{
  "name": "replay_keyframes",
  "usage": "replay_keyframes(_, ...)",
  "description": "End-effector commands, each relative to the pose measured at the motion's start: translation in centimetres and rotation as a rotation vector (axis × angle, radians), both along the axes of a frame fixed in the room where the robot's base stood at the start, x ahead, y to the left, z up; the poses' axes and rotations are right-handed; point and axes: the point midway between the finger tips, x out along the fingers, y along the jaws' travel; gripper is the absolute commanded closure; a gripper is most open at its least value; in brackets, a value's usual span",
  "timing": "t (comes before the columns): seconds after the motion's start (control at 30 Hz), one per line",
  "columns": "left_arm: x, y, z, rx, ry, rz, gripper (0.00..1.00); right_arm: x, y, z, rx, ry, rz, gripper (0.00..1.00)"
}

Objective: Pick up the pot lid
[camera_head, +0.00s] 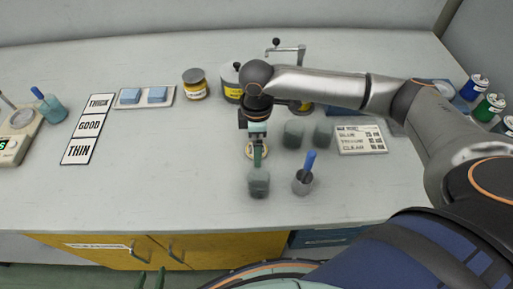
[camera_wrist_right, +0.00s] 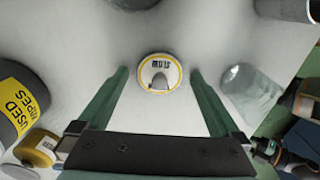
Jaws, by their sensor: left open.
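The pot lid (camera_head: 249,151) is a small white disc with a yellow ring on the bench, partly covered by my right gripper in the head view. In the right wrist view the lid (camera_wrist_right: 146,72) shows lettering and a grey knob. My right gripper (camera_head: 258,156) points down over it. In the wrist view the fingers of this gripper (camera_wrist_right: 158,82) are spread, one on each side of the lid with gaps between. My left gripper (camera_head: 151,279) shows only its green fingertips, apart and empty, at the bottom edge, in front of the yellow cabinet.
A grey cup (camera_head: 259,184) and a cup with a blue handle (camera_head: 303,184) stand just in front of the lid. Clear glasses (camera_head: 293,134) stand to its right. The bench's left front is clear.

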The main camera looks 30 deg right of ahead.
Motion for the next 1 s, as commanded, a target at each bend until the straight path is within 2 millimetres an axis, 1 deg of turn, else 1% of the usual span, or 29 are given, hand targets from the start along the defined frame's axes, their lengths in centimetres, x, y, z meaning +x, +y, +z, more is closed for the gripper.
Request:
replay_keyframes(0.03,0.02,-0.01,0.03,0.000,-0.001,0.000,0.50,0.00,0.01,0.02,0.000,0.000,0.000,0.06)
replay_keyframes(0.07,0.03,-0.02,0.04,-0.001,-0.001,-0.001,0.50,0.00,0.01,0.02,0.000,0.000,0.000,0.09)
replay_keyframes(0.7,0.10,-0.01,0.10,0.000,-0.004,0.000,0.50,0.00,0.01,0.05,0.000,0.000,0.000,0.81)
replay_keyframes(0.73,0.11,-0.01,0.10,0.000,-0.004,0.000,0.50,0.01,0.02,0.06,0.000,0.000,0.000,0.82)
replay_keyframes(1.0,0.13,0.04,0.14,0.001,-0.004,0.000,0.50,0.02,0.01,0.27,0.000,0.000,0.000,0.82)
